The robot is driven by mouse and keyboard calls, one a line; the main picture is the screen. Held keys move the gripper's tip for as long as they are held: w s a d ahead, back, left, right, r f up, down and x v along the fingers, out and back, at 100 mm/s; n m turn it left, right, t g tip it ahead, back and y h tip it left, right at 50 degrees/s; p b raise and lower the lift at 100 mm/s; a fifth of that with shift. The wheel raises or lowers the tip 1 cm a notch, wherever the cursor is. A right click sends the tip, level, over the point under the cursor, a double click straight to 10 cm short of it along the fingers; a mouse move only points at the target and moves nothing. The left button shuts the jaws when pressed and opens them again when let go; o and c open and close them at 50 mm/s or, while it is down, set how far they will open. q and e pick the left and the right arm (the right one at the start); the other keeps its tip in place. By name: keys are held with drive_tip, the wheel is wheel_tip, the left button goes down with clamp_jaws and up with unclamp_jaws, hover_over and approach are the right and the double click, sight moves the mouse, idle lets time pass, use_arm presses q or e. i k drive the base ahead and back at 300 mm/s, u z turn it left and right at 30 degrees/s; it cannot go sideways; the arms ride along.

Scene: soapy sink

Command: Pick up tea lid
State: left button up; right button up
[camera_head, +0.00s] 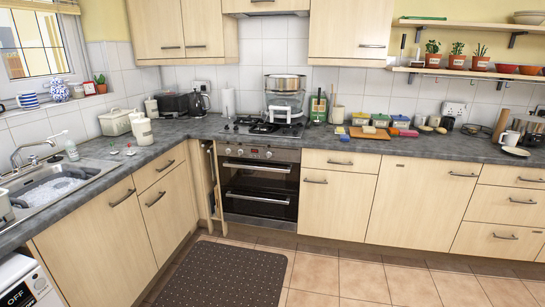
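No tea lid can be made out for certain in the head view. A cream canister (143,132) stands upright on the left counter near the corner, with another pale container partly hidden behind it. Any label on them is too small to read, and I cannot tell whether a lid sits on the canister. Neither of my grippers shows in this view.
The sink (52,190) with foam is at the left, with a soap bottle (71,147) beside it. A hob (263,128) with a steamer (285,93) sits above the oven (258,185). Several small items line the right counter. The floor ahead is clear around a dark mat (222,273).

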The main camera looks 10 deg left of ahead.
sight(139, 121)
drive_tip(key=u, duration=0.15)
drive_tip(key=i, duration=2.35)
drive_tip(key=u, duration=1)
drive_tip(key=i, duration=1.65)
drive_tip(key=u, duration=0.6)
